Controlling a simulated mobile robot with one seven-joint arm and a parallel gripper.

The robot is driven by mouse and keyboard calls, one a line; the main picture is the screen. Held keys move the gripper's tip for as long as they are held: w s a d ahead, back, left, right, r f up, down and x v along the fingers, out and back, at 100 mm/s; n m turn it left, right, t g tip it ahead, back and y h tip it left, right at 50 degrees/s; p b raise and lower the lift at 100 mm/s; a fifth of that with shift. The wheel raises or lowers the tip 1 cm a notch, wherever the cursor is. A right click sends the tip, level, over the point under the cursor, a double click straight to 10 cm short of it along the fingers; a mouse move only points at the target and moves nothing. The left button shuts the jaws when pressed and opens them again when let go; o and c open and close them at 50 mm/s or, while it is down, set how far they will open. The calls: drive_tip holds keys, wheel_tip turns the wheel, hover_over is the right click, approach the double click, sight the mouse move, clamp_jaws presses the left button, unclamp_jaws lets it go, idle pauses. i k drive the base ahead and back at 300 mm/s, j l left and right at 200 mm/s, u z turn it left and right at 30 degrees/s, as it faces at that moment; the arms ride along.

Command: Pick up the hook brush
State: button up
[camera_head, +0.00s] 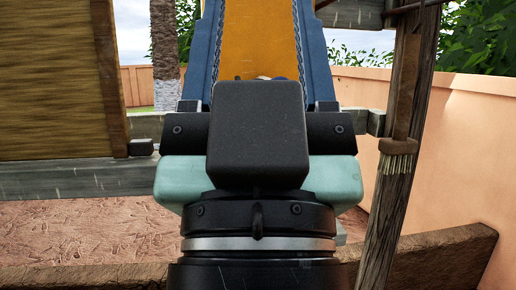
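The hook brush (400,146) hangs upright against a weathered wooden post at the right. It has a long brown handle above, a rounded brown head and pale bristles pointing down. The back of my gripper (258,140) fills the lower middle, as a black block over a dark round wrist with a silver ring. It is left of the brush, and a gap shows between them in the picture. Its fingertips cannot be made out, so I cannot tell if it is open or shut. The brush is not in its grasp.
The leaning wooden post (388,210) stands in front of a peach wall (465,150). A grey horizontal beam (75,178) crosses at the left, under a woven panel (50,75). A low brown ledge (440,258) runs along the bottom. Reddish ground (90,230) shows at lower left.

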sight(396, 149)
drive_tip(key=i+l, duration=0.1)
drive_tip(key=l, duration=0.3)
drive_tip(key=i+l, duration=0.1)
drive_tip(key=l, duration=0.25)
drive_tip(key=i+l+u, duration=0.1)
drive_tip(key=l+u, duration=0.75)
drive_tip(key=l, duration=0.2)
